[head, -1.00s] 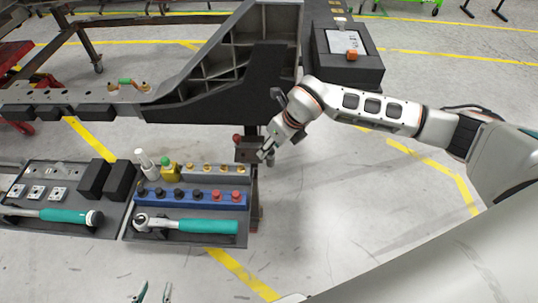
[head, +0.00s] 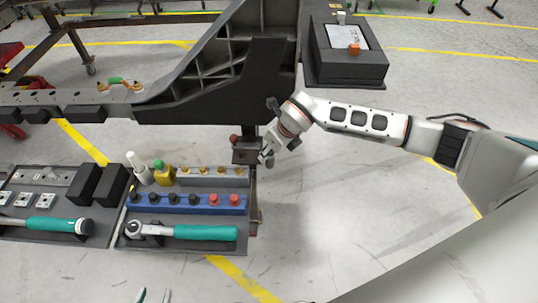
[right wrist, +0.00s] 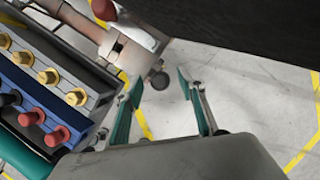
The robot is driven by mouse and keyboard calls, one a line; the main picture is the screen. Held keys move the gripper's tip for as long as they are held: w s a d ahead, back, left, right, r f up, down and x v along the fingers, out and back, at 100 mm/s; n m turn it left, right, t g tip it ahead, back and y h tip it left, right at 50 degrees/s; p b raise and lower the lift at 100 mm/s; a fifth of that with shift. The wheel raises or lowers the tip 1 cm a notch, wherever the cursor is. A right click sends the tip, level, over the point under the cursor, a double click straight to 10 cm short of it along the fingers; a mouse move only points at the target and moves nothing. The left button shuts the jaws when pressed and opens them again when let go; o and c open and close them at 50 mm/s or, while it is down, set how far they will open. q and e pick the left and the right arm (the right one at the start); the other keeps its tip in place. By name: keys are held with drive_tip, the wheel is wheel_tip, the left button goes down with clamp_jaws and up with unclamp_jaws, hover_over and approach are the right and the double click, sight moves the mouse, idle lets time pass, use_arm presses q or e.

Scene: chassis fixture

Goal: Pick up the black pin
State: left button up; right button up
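Several black pins (head: 174,198) stand in a row in a blue rack (head: 187,209), left of two red pins (head: 234,199). In the right wrist view a black pin (right wrist: 9,98) shows at the left edge, beside the red pins (right wrist: 45,126). My left gripper (head: 153,295) shows only as two separated fingertips at the bottom edge of the head view, open and below the tool tray. My right gripper (head: 265,155) is beside the fixture post, right of the racks. Its two fingers are spread with nothing between them in the right wrist view (right wrist: 162,100).
A grey rack of brass bolts (head: 211,180) stands behind the blue rack. A teal-handled ratchet (head: 205,232) lies in front. White and yellow bottles (head: 164,174) stand at the back left. The dark chassis (head: 210,75) rises behind.

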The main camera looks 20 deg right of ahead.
use_arm(q)
drive_tip(key=shift+a+f, duration=0.1)
drive_tip(key=shift+a, duration=0.05)
use_arm(e)
drive_tip(key=shift+r, duration=0.15)
clamp_jaws()
drive_tip(key=shift+r, duration=0.55)
wheel_tip(320, 180, up, 7)
drive_tip(key=shift+w+f+p, duration=0.1)
drive_tip(key=shift+f+p, duration=0.1)
drive_tip(key=shift+p, duration=0.85)
use_arm(q)
drive_tip(key=shift+s+a+r+p, duration=0.3)
drive_tip(key=shift+s+r+p, duration=0.15)
drive_tip(key=shift+p, duration=0.6)
use_arm(e)
drive_tip(key=s+d, duration=0.3)
drive_tip(key=s, duration=0.5)
drive_tip(key=s+d, duration=0.3)
drive_tip(key=s, duration=0.6)
drive_tip(key=shift+d+f, duration=0.35)
drive_tip(key=shift+d, duration=0.05)
use_arm(q)
drive_tip(key=shift+r, duration=0.1)
use_arm(e)
drive_tip(key=shift+w, duration=0.1)
use_arm(q)
drive_tip(key=shift+r, duration=0.1)
use_arm(e)
drive_tip(key=shift+r, duration=0.15)
